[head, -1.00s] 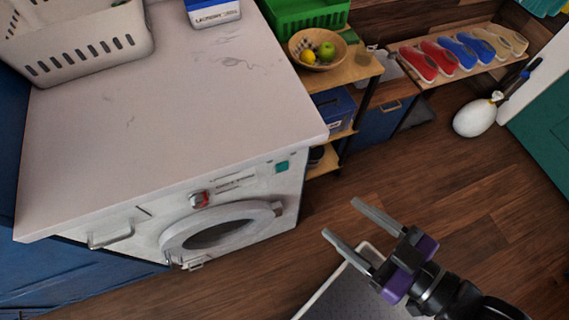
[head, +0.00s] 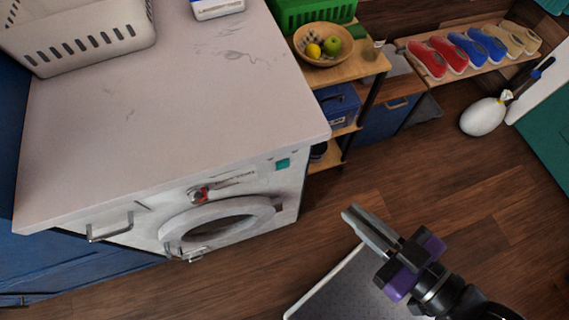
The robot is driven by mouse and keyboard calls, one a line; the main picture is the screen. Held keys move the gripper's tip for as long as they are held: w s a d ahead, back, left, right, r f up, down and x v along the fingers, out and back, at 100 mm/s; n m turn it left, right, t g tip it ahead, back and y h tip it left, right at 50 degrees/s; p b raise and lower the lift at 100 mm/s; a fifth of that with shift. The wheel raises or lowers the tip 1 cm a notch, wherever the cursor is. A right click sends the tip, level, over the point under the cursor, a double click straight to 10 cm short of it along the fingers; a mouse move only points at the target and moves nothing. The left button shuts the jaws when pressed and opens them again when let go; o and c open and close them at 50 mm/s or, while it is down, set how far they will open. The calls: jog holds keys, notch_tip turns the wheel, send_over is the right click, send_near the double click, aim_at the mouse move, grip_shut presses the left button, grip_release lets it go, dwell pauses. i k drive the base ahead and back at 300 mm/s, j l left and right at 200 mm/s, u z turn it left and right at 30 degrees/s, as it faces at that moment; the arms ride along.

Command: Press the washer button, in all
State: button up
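The white washer (head: 290,195) stands under the pale countertop at the left. On its front panel are a small teal square button (head: 282,164) near the right end and a red knob-like control (head: 199,195) further left. Its round door ring (head: 217,219) sits below them. My gripper (head: 352,215) is to the right of the washer, apart from it, over the floor. Its two fingers are together with nothing visible between them, and they point up and left toward the washer. Nothing covers the teal button.
The countertop (head: 170,120) carries a white basket (head: 75,40) and a detergent box (head: 217,8). A wooden shelf unit (head: 350,72) with a fruit bowl (head: 323,45) stands right of the washer. A shoe shelf (head: 470,62) is further back. Wooden floor (head: 430,170) is open at right.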

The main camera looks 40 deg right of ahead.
aim_at(283, 164)
jog(key=l+u, duration=0.15)
jog(key=u, duration=0.25)
jog(key=k+l+u, duration=0.1)
jog(key=u, duration=0.3)
jog(key=k+l+u, duration=0.1)
jog(key=u, duration=0.3)
jog(key=k+l+u, duration=0.25)
jog(key=k+l, duration=0.3)
jog(key=k+l+u, duration=0.2)
jog(key=k+l, duration=0.25)
jog(key=k, duration=0.2)
